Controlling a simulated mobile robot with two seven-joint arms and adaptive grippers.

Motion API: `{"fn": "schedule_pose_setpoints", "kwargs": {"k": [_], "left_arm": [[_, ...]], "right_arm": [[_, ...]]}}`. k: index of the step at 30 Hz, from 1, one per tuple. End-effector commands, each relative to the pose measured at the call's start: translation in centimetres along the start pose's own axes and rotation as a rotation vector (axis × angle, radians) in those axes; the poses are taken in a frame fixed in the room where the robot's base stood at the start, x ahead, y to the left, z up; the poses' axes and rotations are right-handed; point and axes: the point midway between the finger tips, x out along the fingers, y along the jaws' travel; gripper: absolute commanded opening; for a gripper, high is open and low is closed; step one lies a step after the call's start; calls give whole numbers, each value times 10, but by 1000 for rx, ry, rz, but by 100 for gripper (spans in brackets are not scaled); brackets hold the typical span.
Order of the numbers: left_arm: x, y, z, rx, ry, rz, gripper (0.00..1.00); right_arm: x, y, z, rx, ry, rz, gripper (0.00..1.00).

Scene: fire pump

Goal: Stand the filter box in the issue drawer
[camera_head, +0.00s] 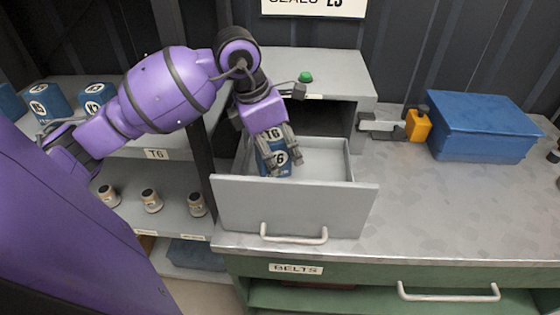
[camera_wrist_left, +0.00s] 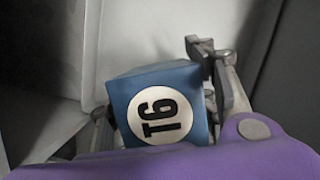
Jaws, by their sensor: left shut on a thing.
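The filter box (camera_head: 273,158) is a blue box with a white round T6 label. It is upright inside the open grey issue drawer (camera_head: 290,205), toward the drawer's left side. My left gripper (camera_head: 279,150) reaches down into the drawer and is shut on the box. In the left wrist view the box (camera_wrist_left: 160,105) sits between the fingers, its T6 label facing the camera. I cannot tell whether the box's base touches the drawer floor. My right gripper is not in view.
Other blue boxes (camera_head: 48,101) stand on the shelf at left, above several small cylinders (camera_head: 151,200). A grey cabinet (camera_head: 335,75) with a green button (camera_head: 305,77) houses the drawer. A blue bin (camera_head: 482,127) and orange block (camera_head: 418,125) stand right. The bench's front right is clear.

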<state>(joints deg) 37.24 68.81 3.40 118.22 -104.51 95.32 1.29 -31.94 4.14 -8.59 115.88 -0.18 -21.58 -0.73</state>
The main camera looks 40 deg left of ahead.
Motion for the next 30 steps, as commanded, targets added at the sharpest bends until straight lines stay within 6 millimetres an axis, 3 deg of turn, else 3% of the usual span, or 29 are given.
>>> {"fn": "schedule_pose_setpoints", "kwargs": {"k": [7,19,20,21,24,30], "left_arm": [[30,-1,-10,-1,0,-3,14],[37,0,-12,0,1,-1,14],[37,-1,-12,0,2,-2,55],[37,-1,-12,0,2,-2,60],[36,0,-12,0,1,-1,71],[36,0,-12,0,1,-1,71]], "right_arm": [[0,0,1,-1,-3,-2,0],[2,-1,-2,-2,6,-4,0],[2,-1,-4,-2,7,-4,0],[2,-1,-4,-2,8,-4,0],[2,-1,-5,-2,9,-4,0],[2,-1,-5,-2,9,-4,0]]}}
